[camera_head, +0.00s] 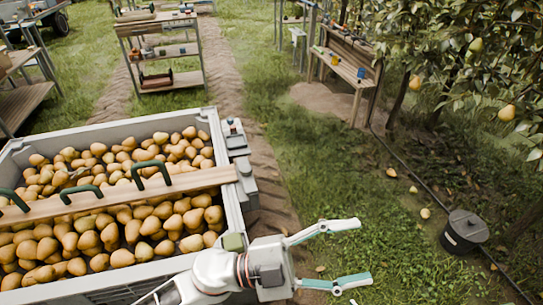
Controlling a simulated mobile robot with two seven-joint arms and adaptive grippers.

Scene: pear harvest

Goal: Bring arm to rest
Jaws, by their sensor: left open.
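My left gripper (341,254) is at the lower middle of the head view, its two pale fingers spread wide apart with nothing between them. Its white arm comes in from the bottom left, in front of the right end of a large grey crate (222,150). The fingers point right, over the grass. The crate is full of yellow-brown pears (130,225). A wooden board (110,196) with green handles lies across the crate. My right gripper is not in view.
A black bucket (463,232) stands on the grass at the right. Pear trees (470,60) with hanging pears fill the upper right. A wooden bench (345,67) and a shelf rack (165,50) stand farther back. A few pears lie on the ground. The grass right of the gripper is mostly clear.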

